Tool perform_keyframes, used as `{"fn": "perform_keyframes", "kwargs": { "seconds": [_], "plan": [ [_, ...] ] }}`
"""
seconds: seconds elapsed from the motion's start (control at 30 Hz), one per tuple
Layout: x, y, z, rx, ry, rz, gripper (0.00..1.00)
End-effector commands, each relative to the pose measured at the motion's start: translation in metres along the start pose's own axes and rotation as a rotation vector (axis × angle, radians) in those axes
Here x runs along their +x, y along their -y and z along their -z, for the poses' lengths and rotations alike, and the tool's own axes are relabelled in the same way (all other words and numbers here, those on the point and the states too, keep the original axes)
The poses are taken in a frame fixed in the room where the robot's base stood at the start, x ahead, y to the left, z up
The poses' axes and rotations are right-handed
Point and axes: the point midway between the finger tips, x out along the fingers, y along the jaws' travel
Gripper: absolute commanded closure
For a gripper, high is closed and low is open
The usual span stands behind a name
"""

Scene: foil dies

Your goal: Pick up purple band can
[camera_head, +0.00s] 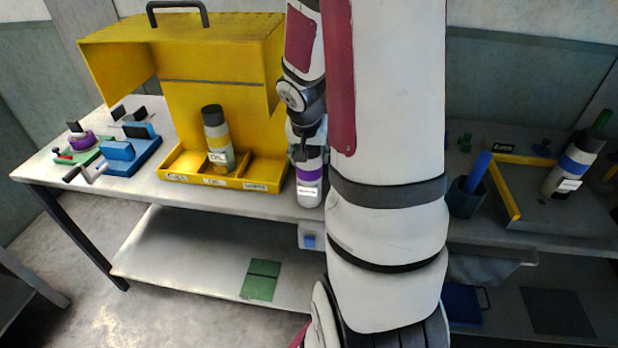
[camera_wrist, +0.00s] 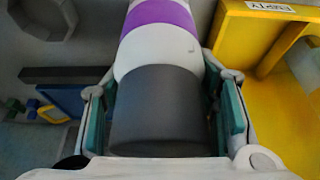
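The can with the purple band (camera_head: 310,174) is white, carries a small label and stands near the table's front edge, right of the yellow toolbox. My gripper (camera_head: 308,140) comes down over its top from above. In the wrist view the can's dark cap, white shoulder and purple band (camera_wrist: 160,14) lie between my two fingers (camera_wrist: 162,105). One finger is on each side, very close to the can. I cannot tell whether the pads touch it. My arm hides part of the space to the right of the can.
The yellow toolbox (camera_head: 222,85) has a front tray with a can labelled OIL (camera_head: 216,140); its wall is close to my gripper. Blue and green fixtures (camera_head: 130,155) stand at left. A blue-banded can (camera_head: 575,162) and a dark cup (camera_head: 466,198) stand at right.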

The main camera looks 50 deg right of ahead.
Motion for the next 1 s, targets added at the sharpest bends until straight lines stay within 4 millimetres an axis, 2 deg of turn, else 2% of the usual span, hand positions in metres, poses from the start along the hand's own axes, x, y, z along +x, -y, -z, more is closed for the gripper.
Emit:
{"fn": "perform_keyframes", "kwargs": {
  "seconds": [0.03, 0.07, 0.43, 0.7, 1.0],
  "plan": [
    [0.000, 0.000, 0.000, 0.000, 0.001, -0.001, 0.88],
    [0.000, 0.000, -0.001, 0.000, 0.001, -0.001, 0.94],
    [-0.005, -0.001, 0.002, 0.001, 0.000, -0.001, 0.94],
    [-0.035, -0.001, 0.015, 0.001, -0.003, 0.001, 0.94],
    [-0.054, -0.057, -0.018, 0.004, 0.001, -0.002, 0.94]
  ]
}}
